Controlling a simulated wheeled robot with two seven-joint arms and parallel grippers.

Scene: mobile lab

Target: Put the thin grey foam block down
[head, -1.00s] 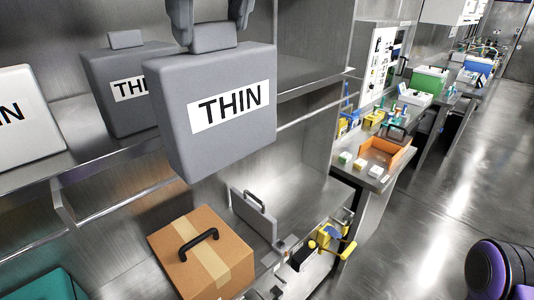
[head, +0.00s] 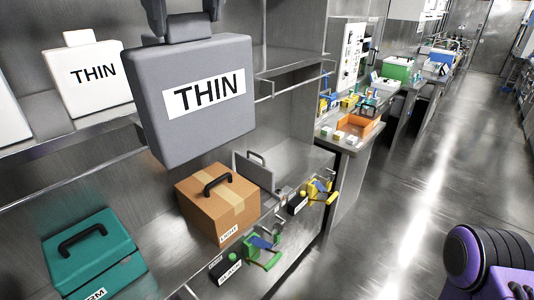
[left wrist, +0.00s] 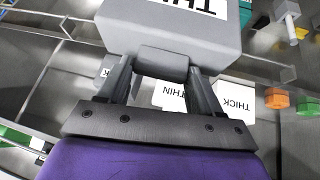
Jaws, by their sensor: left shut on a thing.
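The thin grey foam block (head: 195,125) hangs upright in the upper middle of the head view, with a white THIN label on its front. My left gripper (head: 182,20) is shut on the knob at its top. In the left wrist view the gripper (left wrist: 163,65) has a finger on each side of the knob, and the block (left wrist: 150,28) shows beyond it. The block is held in the air in front of the shelf (head: 75,135). It hides part of the shelf behind it. My right gripper is not in view.
A white THIN block (head: 88,98) stands on the shelf at left. Below are a teal case (head: 95,262), a cardboard box (head: 195,198) with a black handle and a grey panel (head: 252,172) with a handle. An orange tray (head: 362,128) lies on a bench further back. The floor at right is open.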

